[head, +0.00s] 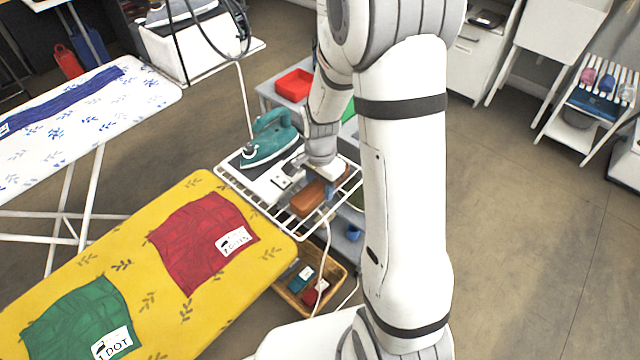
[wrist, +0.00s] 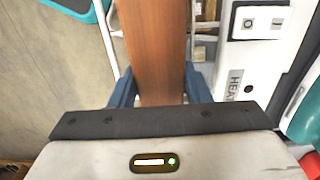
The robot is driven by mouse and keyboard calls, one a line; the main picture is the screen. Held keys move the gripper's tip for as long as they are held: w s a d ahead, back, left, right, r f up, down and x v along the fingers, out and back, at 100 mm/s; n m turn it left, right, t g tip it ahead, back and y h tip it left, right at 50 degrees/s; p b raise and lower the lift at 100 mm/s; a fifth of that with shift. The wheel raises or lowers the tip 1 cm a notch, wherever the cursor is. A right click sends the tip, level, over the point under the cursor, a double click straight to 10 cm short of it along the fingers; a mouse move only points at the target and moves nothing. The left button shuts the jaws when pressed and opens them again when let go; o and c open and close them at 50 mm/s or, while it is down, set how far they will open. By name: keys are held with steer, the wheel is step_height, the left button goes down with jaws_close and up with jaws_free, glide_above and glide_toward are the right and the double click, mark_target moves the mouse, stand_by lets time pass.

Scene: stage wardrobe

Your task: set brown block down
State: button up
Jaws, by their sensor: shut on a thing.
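The brown block (head: 306,199) is a long wooden piece at the white wire rack (head: 256,203) on the end of the yellow ironing board (head: 140,255). My gripper (head: 322,188) points down and is shut on the block, partly hiding it in the head view. In the wrist view, the block (wrist: 150,50) runs up between the two blue-grey fingers of my gripper (wrist: 160,88). I cannot tell whether the block touches the rack or hangs just above it.
A teal iron (head: 270,140) stands on the rack left of the block. A white panel marked HEAT (wrist: 236,85) lies close right of the block in the wrist view. A red cloth (head: 200,245) lies on the board. A basket (head: 333,290) sits below the rack.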

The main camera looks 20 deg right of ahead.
mark_target(321, 184)
steer(key=o, duration=1.2)
step_height(321, 184, up, 12)
steer(key=p, duration=0.1)
steer(key=s+r+n+t, duration=0.1)
steer(key=s+r+n, duration=0.3)
steer(key=s, duration=0.4)
steer(key=s+r+n+t, duration=0.1)
steer(key=s+r+n, duration=0.3)
steer(key=s+n, duration=0.3)
steer(key=shift+s+d+t, duration=0.25)
steer(key=shift+s+t, duration=0.05)
steer(key=shift+s, duration=0.35)
steer(key=shift+r, duration=0.1)
